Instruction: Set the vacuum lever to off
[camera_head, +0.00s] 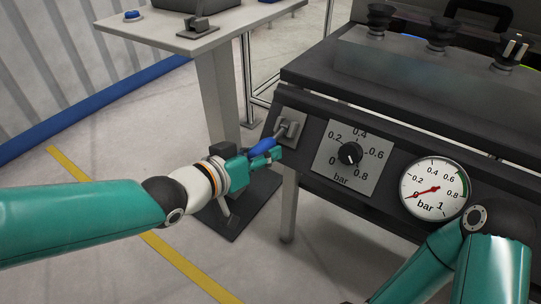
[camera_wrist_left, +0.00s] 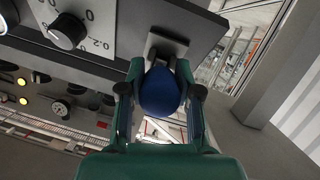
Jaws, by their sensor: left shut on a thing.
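The vacuum lever has a blue handle (camera_head: 262,147) and a grey metal plate (camera_head: 290,126) at the left end of the dark panel. The handle points down and to the left of its plate. My left gripper (camera_head: 268,158) is at the handle, shut on it. In the left wrist view the blue handle (camera_wrist_left: 160,91) sits between both fingers (camera_wrist_left: 160,95), with the plate (camera_wrist_left: 163,47) behind it. The round gauge (camera_head: 434,189) has its red needle near 0. My right arm (camera_head: 470,262) shows at the lower right; its gripper is out of view.
A black pressure knob (camera_head: 349,153) on a light dial plate is right of the lever. A dark bench top (camera_head: 400,75) overhangs the panel. A side table (camera_head: 200,40) with a blue button (camera_head: 132,15) stands behind at the left. The floor at left is open.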

